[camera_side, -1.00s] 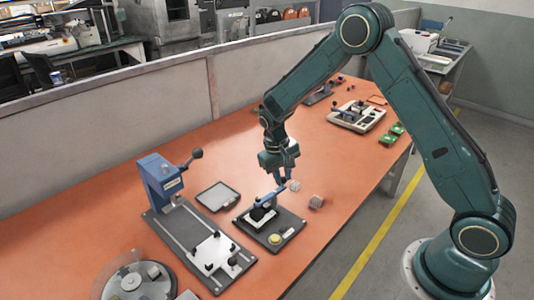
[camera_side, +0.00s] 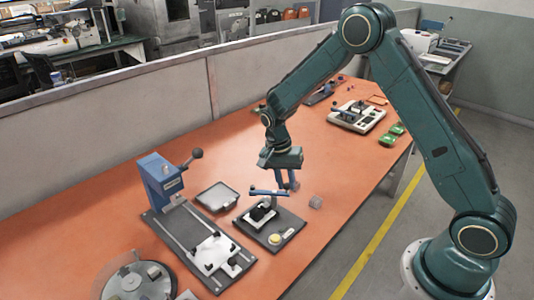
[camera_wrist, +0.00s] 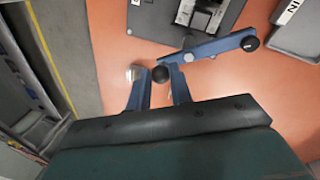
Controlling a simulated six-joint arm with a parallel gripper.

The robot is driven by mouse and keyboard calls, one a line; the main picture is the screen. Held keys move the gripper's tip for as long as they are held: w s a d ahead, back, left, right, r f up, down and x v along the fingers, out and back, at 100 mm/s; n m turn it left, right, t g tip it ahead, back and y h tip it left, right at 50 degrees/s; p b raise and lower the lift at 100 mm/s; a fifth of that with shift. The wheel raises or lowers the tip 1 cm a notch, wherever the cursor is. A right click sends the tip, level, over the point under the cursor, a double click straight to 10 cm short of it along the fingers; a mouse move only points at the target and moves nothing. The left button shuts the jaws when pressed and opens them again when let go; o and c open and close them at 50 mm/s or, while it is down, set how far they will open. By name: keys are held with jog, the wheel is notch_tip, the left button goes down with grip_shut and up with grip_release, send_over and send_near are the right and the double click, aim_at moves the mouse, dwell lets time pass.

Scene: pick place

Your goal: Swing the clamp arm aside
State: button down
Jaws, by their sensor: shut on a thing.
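The clamp arm (camera_side: 268,192) is a blue bar on a post, standing above a dark grey fixture plate (camera_side: 285,221). In the wrist view the clamp arm (camera_wrist: 212,46) slants from a black knob (camera_wrist: 160,74) near the fingers to a round black end at upper right. My gripper (camera_side: 285,187) is at the bar's right end in the side view. In the wrist view my gripper's (camera_wrist: 157,86) two blue fingers stand on either side of the knob, shut on that end of the clamp arm. The exact finger contact is partly hidden.
A grey tray (camera_side: 217,197) and a blue-headed press (camera_side: 163,182) stand to the left. A beige fixture (camera_side: 357,116) and green pieces (camera_side: 392,134) lie farther back. The orange table between is mostly clear.

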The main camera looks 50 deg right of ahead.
jog(key=m, duration=0.3)
jog(key=shift+s+a+m+y, duration=0.2)
jog(key=shift+a+m+y, duration=0.35)
jog(key=shift+a+m, duration=0.1)
jog(key=shift+m, duration=0.65)
jog(key=shift+a+m+y, duration=0.15)
jog(key=shift+a+m, duration=0.1)
jog(key=shift+m, duration=0.65)
jog(key=c, duration=1.3)
grip_release()
jog(key=shift+o, duration=0.2)
jog(key=shift+r, duration=0.15)
notch_tip(320, 180, up, 13)
send_over(277, 192)
jog(key=shift+r, duration=0.15)
